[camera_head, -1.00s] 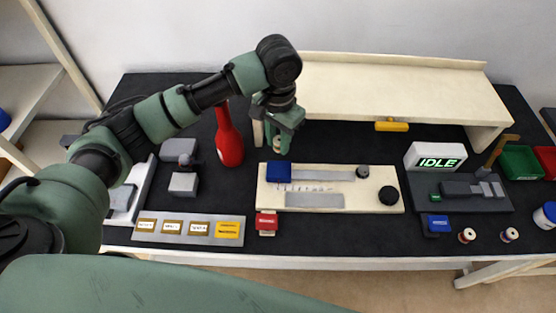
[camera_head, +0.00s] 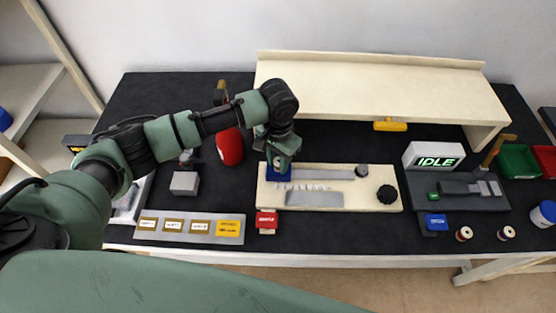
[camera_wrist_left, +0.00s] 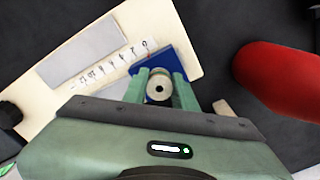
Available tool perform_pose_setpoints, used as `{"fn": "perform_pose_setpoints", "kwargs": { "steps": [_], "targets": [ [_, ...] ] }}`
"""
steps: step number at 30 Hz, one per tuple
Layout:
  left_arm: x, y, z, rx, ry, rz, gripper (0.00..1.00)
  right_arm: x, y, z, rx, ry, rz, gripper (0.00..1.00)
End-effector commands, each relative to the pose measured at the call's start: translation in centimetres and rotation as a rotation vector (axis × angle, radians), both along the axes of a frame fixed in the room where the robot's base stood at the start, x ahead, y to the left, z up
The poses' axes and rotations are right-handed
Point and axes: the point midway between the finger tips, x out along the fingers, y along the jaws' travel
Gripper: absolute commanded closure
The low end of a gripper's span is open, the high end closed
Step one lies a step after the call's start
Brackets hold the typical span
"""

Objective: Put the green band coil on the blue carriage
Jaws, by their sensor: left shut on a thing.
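My left gripper (camera_head: 281,168) is shut on a small coil (camera_wrist_left: 159,86), which shows between the fingers in the left wrist view as a pale spool with a dark centre hole. Its band colour is hard to make out. The blue carriage (camera_head: 271,176) is at the left end of the cream board, directly under the gripper and partly hidden by it. It also shows in the left wrist view (camera_wrist_left: 150,58), just behind the coil. I cannot tell whether the coil touches the carriage. My right gripper is not in view.
The cream board (camera_head: 363,202) carries a grey rail, a number scale and dark knobs. A red bottle (camera_head: 230,148) stands close left of the gripper. A cream shelf (camera_head: 380,90) stands behind. Two other spools (camera_head: 464,234) (camera_head: 507,233) lie at the front right.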

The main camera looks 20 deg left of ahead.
Motion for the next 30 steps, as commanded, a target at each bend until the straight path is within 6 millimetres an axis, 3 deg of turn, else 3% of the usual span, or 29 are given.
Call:
{"fn": "perform_pose_setpoints", "kwargs": {
  "steps": [1,2,4,17,30],
  "targets": [
    [0.0,0.0,-0.2,0.000,0.001,0.000,1.00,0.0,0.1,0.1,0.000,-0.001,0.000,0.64],
    [0.0,0.0,-0.2,0.000,0.001,0.000,0.70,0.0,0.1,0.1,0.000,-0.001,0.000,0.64],
    [0.0,0.0,-0.2,0.000,0.001,0.000,0.51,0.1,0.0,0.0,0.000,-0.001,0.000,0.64],
    [0.0,0.0,0.6,-0.001,-0.001,0.000,0.51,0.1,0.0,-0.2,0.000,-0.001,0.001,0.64],
    [0.1,-0.1,9.2,-0.001,-0.004,-0.001,0.51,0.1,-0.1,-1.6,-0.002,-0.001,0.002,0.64]
  ]
}}
